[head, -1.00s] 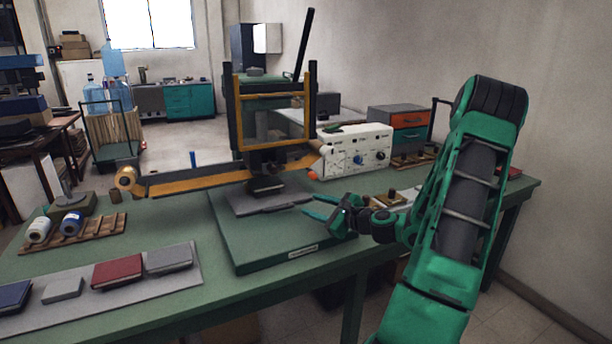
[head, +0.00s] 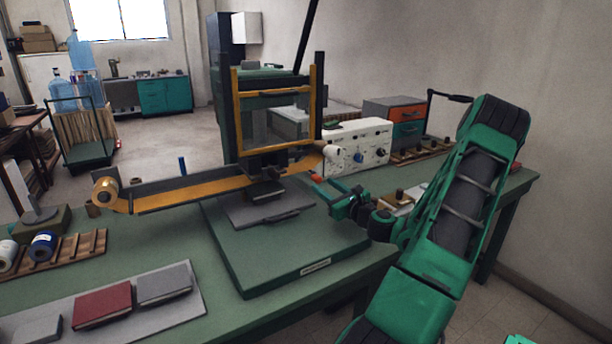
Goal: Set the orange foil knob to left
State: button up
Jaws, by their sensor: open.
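The orange foil knob (head: 316,177) is a small orange piece in the head view, at the right of the press, below the pale roll at the end of the foil arm. My gripper (head: 322,194) has teal fingers and is open just below and right of the knob in the picture. One finger comes very close to the knob and partly overlaps it in view; I cannot tell if they touch. The knob's pointer or setting is too small to read.
The press (head: 273,120) stands on a green base (head: 285,245) with a foil arm (head: 190,190) reaching left. A white control box (head: 350,145) with blue and dark knobs stands behind. A grey board with red and grey books (head: 102,304) lies front left.

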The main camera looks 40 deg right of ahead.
jog(key=x, duration=1)
jog(key=shift+d, duration=0.35)
grip_shut()
